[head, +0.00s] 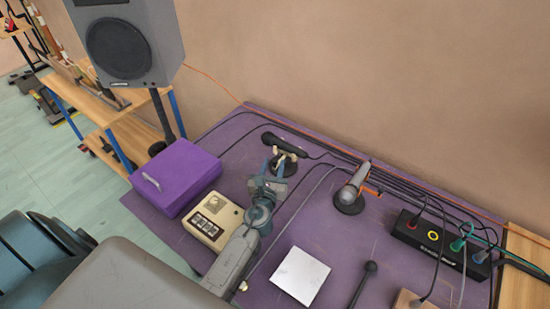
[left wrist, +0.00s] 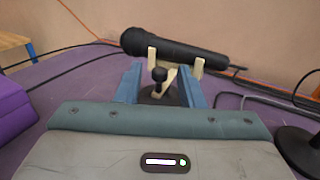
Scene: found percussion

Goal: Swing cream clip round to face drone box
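The cream clip (left wrist: 197,68) holds a black microphone (left wrist: 175,45) lying across it, on a small black stand (left wrist: 158,97). In the head view the black microphone (head: 287,144) is at the back of the purple table. My left gripper (head: 277,169) is at the near side of the stand. In the left wrist view its two blue fingers (left wrist: 160,88) are apart, one on each side of the clip's lower part and black knob. I cannot tell whether they touch it. My right gripper is out of view.
A purple case (head: 176,178) is at the left. A grey microphone (head: 354,180) in an orange clip stands to the right. A white square (head: 300,276) and a black rod-like object (head: 363,281) lie in front. Cables run along the back. A speaker (head: 130,45) stands behind left.

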